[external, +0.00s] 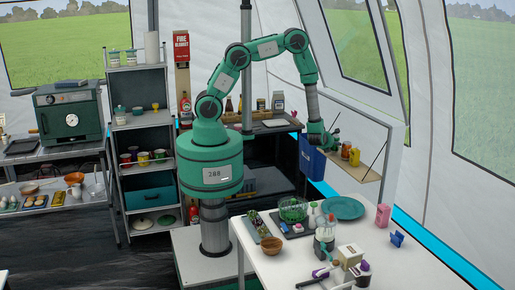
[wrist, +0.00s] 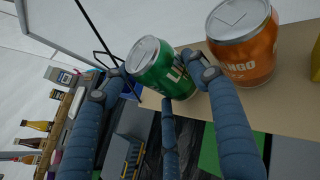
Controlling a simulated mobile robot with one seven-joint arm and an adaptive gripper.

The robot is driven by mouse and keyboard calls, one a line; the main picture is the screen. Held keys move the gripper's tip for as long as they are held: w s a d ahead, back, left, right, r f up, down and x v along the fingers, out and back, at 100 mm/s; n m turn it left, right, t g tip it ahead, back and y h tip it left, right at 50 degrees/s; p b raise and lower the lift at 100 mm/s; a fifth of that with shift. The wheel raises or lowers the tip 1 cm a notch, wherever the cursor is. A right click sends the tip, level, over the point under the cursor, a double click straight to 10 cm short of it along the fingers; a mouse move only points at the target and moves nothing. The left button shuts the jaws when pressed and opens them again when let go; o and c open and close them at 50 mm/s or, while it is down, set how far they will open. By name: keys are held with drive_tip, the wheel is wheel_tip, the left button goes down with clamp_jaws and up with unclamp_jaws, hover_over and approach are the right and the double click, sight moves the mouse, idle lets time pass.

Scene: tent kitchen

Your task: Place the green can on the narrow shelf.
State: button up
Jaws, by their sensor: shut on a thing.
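In the wrist view, the green can (wrist: 160,62) is between the fingers of my gripper (wrist: 158,78). The fingers are shut on it, and the can is tilted in the picture. The narrow shelf (wrist: 285,103) shows just beside and behind it; I cannot tell whether the can touches the shelf. In the external view, my gripper (external: 329,143) is at the left end of the narrow shelf (external: 368,174), by the tent wall. The can is hard to tell apart from the green gripper there.
An orange can (wrist: 240,42) stands on the shelf close to the green can, near my right finger. A yellow item (external: 354,157) stands farther right. A thin dark shelf brace (external: 378,157) slopes at the right end. The shelf's right part looks clear.

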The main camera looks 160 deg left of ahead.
drive_tip(key=shift+f, duration=0.75)
drive_tip(key=shift+f, duration=0.1)
drive_tip(key=o, duration=0.6)
drive_tip(key=shift+c, duration=0.2)
drive_tip(key=shift+w+d+r, duration=0.3)
drive_tip(key=shift+r, duration=0.05)
drive_tip(key=v, duration=1.1)
drive_tip(key=shift+p, duration=0.45)
drive_tip(key=shift+w, duration=0.1)
